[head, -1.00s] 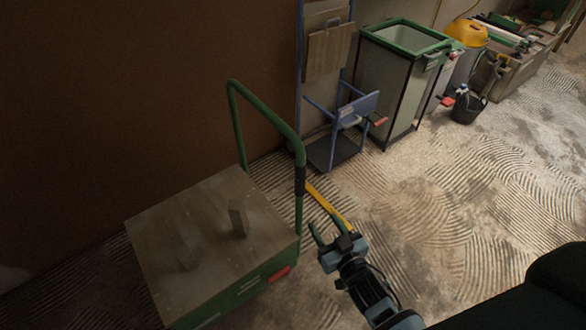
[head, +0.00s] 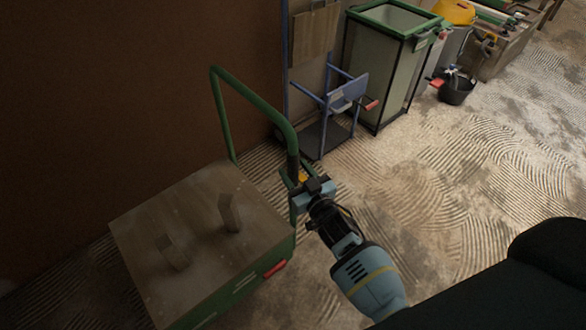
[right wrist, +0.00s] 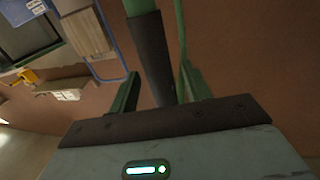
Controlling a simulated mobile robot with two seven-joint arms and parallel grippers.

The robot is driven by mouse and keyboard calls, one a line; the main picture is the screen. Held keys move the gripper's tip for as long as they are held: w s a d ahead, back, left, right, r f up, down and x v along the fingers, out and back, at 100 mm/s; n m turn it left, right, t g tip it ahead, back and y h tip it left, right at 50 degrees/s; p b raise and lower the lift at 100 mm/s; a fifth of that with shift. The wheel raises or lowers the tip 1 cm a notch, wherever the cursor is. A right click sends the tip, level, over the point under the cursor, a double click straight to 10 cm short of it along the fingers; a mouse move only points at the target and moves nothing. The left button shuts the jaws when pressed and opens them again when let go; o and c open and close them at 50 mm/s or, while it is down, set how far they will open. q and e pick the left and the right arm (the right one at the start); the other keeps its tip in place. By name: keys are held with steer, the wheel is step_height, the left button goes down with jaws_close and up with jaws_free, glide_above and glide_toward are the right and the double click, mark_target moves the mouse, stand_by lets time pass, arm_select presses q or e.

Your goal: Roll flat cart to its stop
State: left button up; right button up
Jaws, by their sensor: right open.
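The flat cart (head: 150,215) stands at the lower left of the head view, with a brown wooden deck and a green side. Two small upright pieces stand on its deck. Its green hoop handle (head: 249,104) rises at the back and has a black grip sleeve (head: 292,158) on its right post. My right gripper (head: 294,181) is at that post, just below the sleeve in the head view. In the right wrist view its green fingers (right wrist: 160,90) are apart, with the black sleeve (right wrist: 152,58) between or just beyond them. My left gripper is out of view.
A brown wall (head: 120,80) runs behind the cart. The grooved floor (head: 440,180) at the right is open.

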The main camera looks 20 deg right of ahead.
steer(key=shift+w+a, duration=0.1)
steer(key=shift+w, duration=0.65)
steer(key=shift+c, duration=0.2)
jaws_close()
